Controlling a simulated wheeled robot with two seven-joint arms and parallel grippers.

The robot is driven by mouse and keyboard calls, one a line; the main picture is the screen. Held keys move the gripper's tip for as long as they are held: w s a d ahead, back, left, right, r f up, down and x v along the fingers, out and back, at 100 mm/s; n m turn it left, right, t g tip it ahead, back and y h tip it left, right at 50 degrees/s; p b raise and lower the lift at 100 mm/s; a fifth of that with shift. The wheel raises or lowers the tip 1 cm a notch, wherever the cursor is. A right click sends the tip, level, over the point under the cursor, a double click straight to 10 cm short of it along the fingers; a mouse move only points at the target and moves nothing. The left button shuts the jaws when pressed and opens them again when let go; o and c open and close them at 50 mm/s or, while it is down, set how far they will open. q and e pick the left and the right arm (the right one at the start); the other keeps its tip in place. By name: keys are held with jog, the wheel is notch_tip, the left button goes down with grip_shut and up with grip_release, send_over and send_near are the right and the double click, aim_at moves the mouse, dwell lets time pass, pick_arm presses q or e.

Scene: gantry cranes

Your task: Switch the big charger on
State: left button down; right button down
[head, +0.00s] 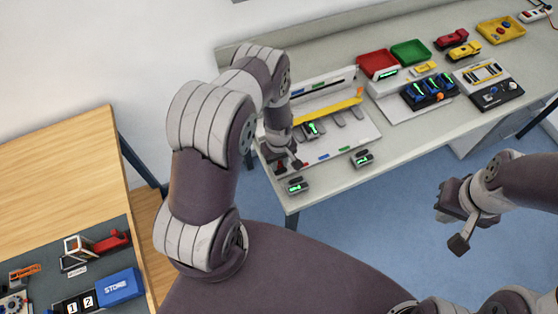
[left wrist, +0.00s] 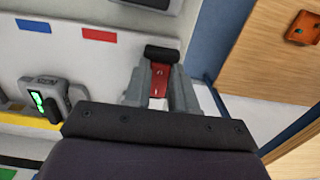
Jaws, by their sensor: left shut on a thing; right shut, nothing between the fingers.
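A white station (head: 345,150) with a yellow bar (head: 335,112) and several grey pads stands at the near left end of the bench. I take it for the big charger, though no label is readable. A red switch-like part (left wrist: 158,80) with a black end sits between the fingers of my left gripper (left wrist: 160,88). In the head view, my left gripper (head: 281,167) is at the station's left front corner, shut on this part and largely hiding it. Whether the switch is on cannot be told. My right gripper (head: 450,204) is shut and empty, over the blue floor away from the bench.
Small grey units with green displays (head: 297,187) (head: 362,157) sit near the bench's front edge. A grey device with a green light (head: 312,128) is on a pad. Red (head: 378,63) and green (head: 410,52) trays stand behind. A wooden table (head: 60,175) is at left.

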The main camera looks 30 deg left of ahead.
pick_arm(q)
jog(key=shift+w+a+f, duration=0.1)
jog(key=shift+w, duration=0.05)
jog(key=h+b, duration=0.1)
jog(key=b, duration=0.1)
jog(key=g+b, duration=0.1)
jog(key=shift+w+a+f+h+b, duration=0.15)
jog(key=shift+a+f+h+b, duration=0.05)
jog(key=shift+h+b, duration=0.2)
jog(key=shift+r+g, duration=0.25)
jog(key=shift+g, duration=0.15)
jog(key=shift+r+h, duration=0.3)
jog(key=c, duration=0.9)
grip_release()
